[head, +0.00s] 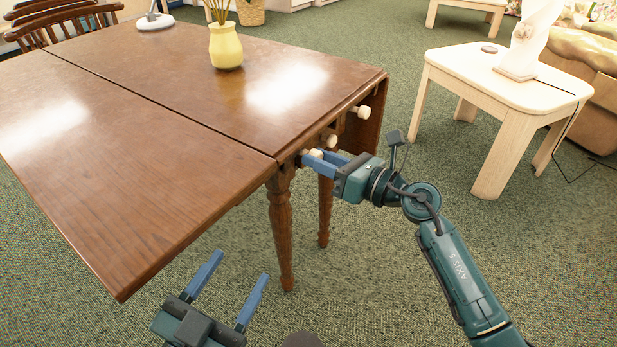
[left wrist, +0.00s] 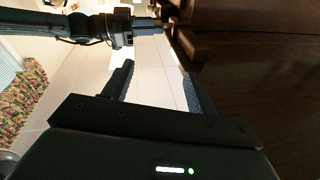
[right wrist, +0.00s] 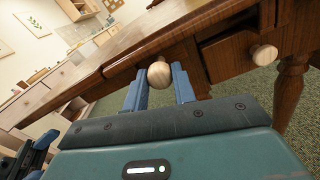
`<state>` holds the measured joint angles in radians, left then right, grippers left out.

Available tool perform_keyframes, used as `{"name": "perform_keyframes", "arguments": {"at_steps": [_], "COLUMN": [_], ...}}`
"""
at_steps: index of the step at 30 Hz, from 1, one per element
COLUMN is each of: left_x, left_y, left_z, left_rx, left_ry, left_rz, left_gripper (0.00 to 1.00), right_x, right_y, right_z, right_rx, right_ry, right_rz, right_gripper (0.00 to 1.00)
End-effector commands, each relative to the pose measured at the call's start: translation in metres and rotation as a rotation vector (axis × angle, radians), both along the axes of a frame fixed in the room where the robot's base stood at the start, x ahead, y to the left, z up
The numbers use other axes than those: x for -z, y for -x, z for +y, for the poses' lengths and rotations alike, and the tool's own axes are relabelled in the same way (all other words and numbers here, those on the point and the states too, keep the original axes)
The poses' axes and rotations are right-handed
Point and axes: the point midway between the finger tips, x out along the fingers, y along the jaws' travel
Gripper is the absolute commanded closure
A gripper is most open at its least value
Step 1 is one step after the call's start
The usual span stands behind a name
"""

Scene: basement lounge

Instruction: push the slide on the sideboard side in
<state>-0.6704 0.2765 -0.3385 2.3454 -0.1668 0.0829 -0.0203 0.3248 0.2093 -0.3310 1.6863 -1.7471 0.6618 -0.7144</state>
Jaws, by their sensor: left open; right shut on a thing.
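The brown drop-leaf table (head: 150,95) has pale round knobs along its right end, under the top. My right gripper (head: 313,159) is at the near end of that row, shut on a pale knob (right wrist: 159,74), which shows between its fingertips in the right wrist view. A middle knob (head: 329,140) and a far knob (head: 363,111) stand free beyond it. Another knob (right wrist: 264,58) is on a wooden front to the right in the right wrist view. The held slide's body is mostly hidden. My left gripper (head: 238,268) is open and empty, below and apart from the near leaf.
A yellow vase (head: 225,46) and a white lamp base (head: 155,21) stand on the table. Table legs (head: 280,225) rise close to my right gripper. A pale side table (head: 500,75) stands to the right. Green carpet lies open between the tables.

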Motion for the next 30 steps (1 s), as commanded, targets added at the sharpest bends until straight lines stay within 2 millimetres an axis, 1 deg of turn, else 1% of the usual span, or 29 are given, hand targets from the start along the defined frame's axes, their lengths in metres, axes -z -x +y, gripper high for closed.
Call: {"name": "perform_keyframes", "arguments": {"at_steps": [1, 3, 6, 12, 18, 28, 29, 30], "left_x": [0.005, 0.004, -0.004, -0.004, -0.006, -0.008, -0.008, -0.008], "left_y": [0.0, -0.001, -0.003, -0.002, -0.003, -0.003, -0.003, -0.003], "left_z": [-0.001, -0.003, -0.008, -0.011, -0.012, -0.012, -0.012, -0.012], "left_rx": [0.006, 0.015, 0.04, 0.06, 0.071, 0.071, 0.071, 0.071], "left_ry": [0.016, 0.037, 0.078, 0.131, 0.152, 0.154, 0.154, 0.154], "left_rz": [-0.005, -0.009, -0.026, -0.025, -0.028, -0.031, -0.031, -0.031], "left_gripper": [0.42, 0.42, 0.42, 0.42, 0.42, 0.42, 0.42, 0.42], "right_x": [0.004, 0.005, 0.005, 0.003, 0.001, -0.001, -0.001, -0.002], "right_y": [-0.013, -0.027, -0.045, -0.071, -0.082, -0.084, -0.084, -0.084], "right_z": [-0.01, -0.02, -0.034, -0.053, -0.06, -0.063, -0.063, -0.063], "right_rx": [0.007, 0.006, 0.008, 0.006, 0.005, 0.012, 0.013, 0.013], "right_ry": [0.005, 0.003, 0.001, 0.0, -0.002, -0.002, -0.001, -0.002], "right_rz": [-0.005, -0.005, -0.005, -0.005, -0.002, -0.003, -0.003, -0.004], "right_gripper": [1.0, 1.0, 1.0, 1.0, 1.0, 1.0, 0.72, 0.69]}}
